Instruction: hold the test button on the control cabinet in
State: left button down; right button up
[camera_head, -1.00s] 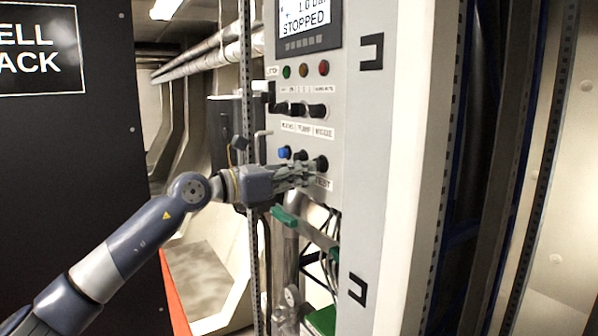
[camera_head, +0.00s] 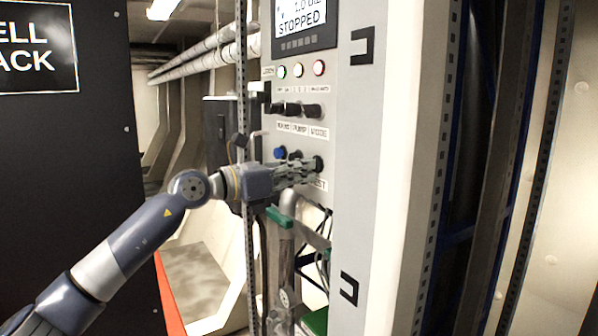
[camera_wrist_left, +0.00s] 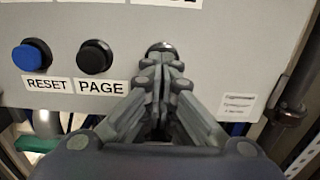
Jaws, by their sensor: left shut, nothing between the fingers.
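The control cabinet (camera_head: 365,200) stands at the centre in the head view, its front panel (camera_wrist_left: 225,65) filling the wrist view. The black test button (camera_head: 319,161) is at the right end of the lower button row, above a partly covered TEST label (camera_head: 319,184). My left gripper (camera_head: 308,169) is shut and empty, its fingertips at the test button and seemingly against it. My right gripper is not in view.
A blue RESET button (camera_wrist_left: 32,55) and a black PAGE button (camera_wrist_left: 95,57) sit left of the fingers. Pipes and a green-handled part (camera_head: 279,217) lie below my gripper.

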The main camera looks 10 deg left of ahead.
pick_arm(q)
jog(key=shift+d+f, duration=0.2)
jog(key=shift+d, duration=0.05)
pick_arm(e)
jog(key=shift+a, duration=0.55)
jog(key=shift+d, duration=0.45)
